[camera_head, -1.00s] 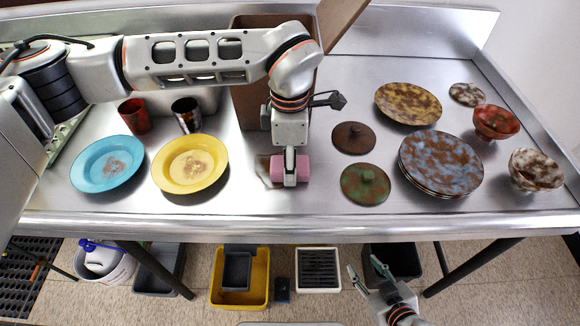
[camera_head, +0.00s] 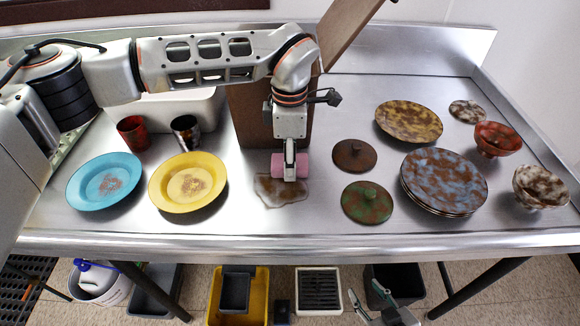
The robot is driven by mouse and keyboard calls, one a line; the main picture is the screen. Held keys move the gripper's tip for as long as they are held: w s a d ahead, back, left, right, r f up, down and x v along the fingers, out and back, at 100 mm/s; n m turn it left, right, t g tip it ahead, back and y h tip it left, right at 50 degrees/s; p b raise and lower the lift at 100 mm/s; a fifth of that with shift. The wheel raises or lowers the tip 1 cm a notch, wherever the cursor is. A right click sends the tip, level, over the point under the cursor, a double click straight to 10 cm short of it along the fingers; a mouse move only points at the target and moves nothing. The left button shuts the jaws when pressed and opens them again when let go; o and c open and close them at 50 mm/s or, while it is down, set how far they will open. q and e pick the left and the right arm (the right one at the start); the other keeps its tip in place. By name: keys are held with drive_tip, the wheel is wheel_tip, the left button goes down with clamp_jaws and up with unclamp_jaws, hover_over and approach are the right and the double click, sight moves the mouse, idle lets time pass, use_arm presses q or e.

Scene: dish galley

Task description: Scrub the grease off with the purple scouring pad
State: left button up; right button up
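The purple scouring pad (camera_head: 277,166), pinkish in the picture, is in my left gripper (camera_head: 290,172), which points down over the steel counter. The gripper's finger covers the pad's middle, and pad shows on both sides of it. A brown, wet-looking grease patch (camera_head: 280,191) lies on the counter just in front of the pad. The pad is at the patch's back edge; I cannot tell whether it touches the counter. My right gripper (camera_head: 367,296) is open and empty, low in front of the counter.
A blue plate (camera_head: 85,185) and a yellow plate (camera_head: 165,188) stand left of the patch. Brown and green lids (camera_head: 354,204) and a stack of stained plates (camera_head: 443,180) stand right. A brown box (camera_head: 245,120) is behind the pad. Counter near the front edge is clear.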

sight(273, 157)
use_arm(q)
drive_tip(key=shift+w, duration=0.6)
drive_tip(key=shift+a+p, duration=0.35)
drive_tip(key=shift+a, duration=0.65)
drive_tip(key=shift+s+p, duration=0.6)
drive_tip(key=shift+s, duration=0.65)
drive_tip(key=shift+s+p, duration=0.55)
drive_tip(key=shift+s, duration=2.25)
drive_tip(key=shift+s+f, duration=0.1)
drive_tip(key=shift+s, duration=1.9)
drive_tip(key=shift+a, duration=1)
drive_tip(key=shift+w+r+b, duration=0.2)
drive_tip(key=shift+w+b, duration=0.15)
drive_tip(key=shift+w, duration=1.75)
drive_tip(key=shift+w+f+b, duration=0.15)
drive_tip(key=shift+w+b, duration=0.2)
drive_tip(key=shift+w, duration=1.15)
drive_tip(key=shift+w+b, duration=0.4)
drive_tip(key=shift+w, duration=2.05)
